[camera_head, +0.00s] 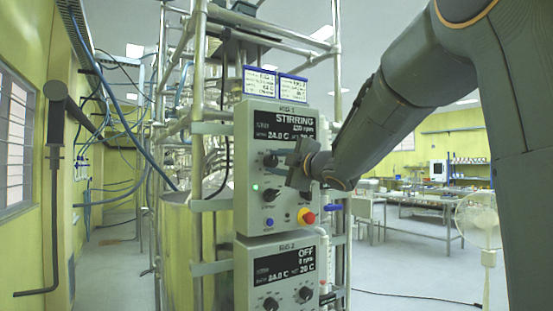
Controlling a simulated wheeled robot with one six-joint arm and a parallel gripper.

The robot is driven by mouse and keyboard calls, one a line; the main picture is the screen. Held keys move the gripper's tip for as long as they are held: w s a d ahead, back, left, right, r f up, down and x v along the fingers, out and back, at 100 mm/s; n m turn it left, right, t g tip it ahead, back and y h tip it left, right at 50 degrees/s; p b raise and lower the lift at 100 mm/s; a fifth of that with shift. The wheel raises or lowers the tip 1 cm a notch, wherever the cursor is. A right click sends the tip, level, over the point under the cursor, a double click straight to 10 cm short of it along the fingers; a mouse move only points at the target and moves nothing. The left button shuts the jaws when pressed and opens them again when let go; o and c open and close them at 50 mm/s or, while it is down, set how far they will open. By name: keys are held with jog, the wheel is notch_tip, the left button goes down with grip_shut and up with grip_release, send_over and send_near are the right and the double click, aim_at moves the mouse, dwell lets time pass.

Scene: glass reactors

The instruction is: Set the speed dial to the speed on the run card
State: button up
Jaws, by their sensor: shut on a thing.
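The upper control box (244,150) carries a dark display (285,126) that reads STIRRING, with a small rpm figure too blurred to be sure of. A dark dial (271,160) shows below the display's left part, and another (269,196) sits lower. My gripper (294,163) comes in from the right against the front of this box, below the display's right part. It is shut on a dial there, which its jaws mostly hide. Two blue-framed cards (260,82) (293,89) stand on top of the box; their writing is too small to read.
A red stop button (307,217) on a yellow base and a blue part (333,207) lie just below my gripper. A lower control box (243,268) reads OFF. Metal frame poles (198,100) stand close at the left. Open floor lies at right, with a white fan (478,222).

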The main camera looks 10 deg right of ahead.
jog(key=m+p, duration=0.2)
jog(key=m, duration=0.2)
jog(key=shift+m+h, duration=0.3)
jog(key=shift+m, duration=0.1)
jog(key=shift+m+p, duration=0.85)
jog(key=shift+m, duration=0.75)
jog(key=o, duration=1)
jog(key=shift+o, duration=0.2)
jog(key=b+v, duration=0.2)
jog(key=v, duration=0.6)
jog(key=shift+a+f, duration=0.15)
